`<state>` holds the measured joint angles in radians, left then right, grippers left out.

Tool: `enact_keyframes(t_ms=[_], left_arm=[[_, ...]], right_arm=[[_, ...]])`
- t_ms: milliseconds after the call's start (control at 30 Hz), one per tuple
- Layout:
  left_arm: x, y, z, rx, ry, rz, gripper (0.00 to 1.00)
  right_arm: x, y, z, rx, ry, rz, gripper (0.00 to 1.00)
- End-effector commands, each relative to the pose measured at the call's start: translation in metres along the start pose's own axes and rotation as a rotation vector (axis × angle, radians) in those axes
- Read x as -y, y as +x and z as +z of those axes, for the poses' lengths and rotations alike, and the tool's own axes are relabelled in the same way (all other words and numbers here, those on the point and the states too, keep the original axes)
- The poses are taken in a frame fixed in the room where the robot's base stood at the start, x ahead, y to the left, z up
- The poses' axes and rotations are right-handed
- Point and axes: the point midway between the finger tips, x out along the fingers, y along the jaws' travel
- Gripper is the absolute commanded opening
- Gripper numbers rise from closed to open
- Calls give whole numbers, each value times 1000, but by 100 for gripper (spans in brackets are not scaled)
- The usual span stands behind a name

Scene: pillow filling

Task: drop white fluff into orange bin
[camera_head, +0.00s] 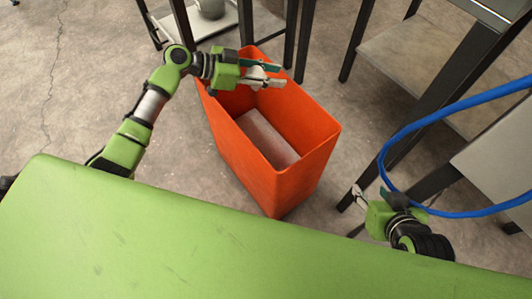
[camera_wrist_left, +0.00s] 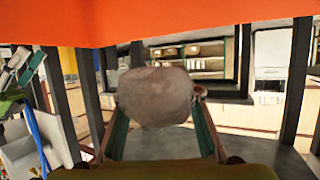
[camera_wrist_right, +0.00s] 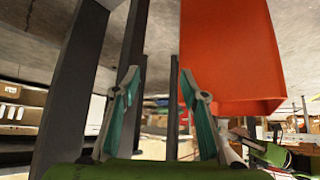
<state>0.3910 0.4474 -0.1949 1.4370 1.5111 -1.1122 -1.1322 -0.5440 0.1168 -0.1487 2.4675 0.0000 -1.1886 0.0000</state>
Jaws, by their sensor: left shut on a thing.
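The orange bin (camera_head: 238,158) stands on the concrete floor, open at the top, with a pale patch at its bottom. My left gripper (camera_head: 272,80) is over the far part of the bin's opening. It is shut on a pale grey-white lump of fluff (camera_wrist_left: 155,97), which fills the space between its fingers in the left wrist view. The fluff (camera_head: 256,72) is partly hidden by the fingers in the head view. The bin wall (camera_wrist_left: 190,22) crosses the top of the left wrist view. My right gripper (camera_wrist_right: 160,88) is open and empty, right of the bin and apart from it.
My green body surface fills the front. A dark-legged table (camera_head: 400,68) stands at the right, and a low shelf with a grey pot (camera_head: 210,8) is behind the bin. A blue hose (camera_head: 400,135) loops near my right gripper. Floor left of the bin is clear.

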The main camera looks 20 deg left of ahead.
Motion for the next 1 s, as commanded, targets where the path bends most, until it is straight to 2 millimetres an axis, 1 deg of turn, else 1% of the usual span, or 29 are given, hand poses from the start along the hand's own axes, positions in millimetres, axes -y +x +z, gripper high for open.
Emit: enact_keyframes(t_ms=[100,300,500,767,800,833,867,1000], left_arm=[[0,3,6,0,-1,0,18],[0,5,12,0,-2,0,18],[0,6,14,0,-2,0,18],[0,6,14,0,-1,0,18],[0,6,14,0,-1,0,42],[0,6,14,0,-1,0,50],[0,6,14,0,-1,0,52],[0,6,14,0,-1,0,52]], right_arm=[[2,4,-16,-70,-1,-4,40],[4,4,-37,-155,-3,-8,40],[5,4,-45,-188,-3,-10,40],[5,4,-46,-191,-3,-10,40],[5,4,-46,-191,-3,-10,40],[5,4,-46,-191,-3,-10,40],[5,4,-46,-191,-3,-10,40],[5,4,-46,-190,-3,-9,40]])
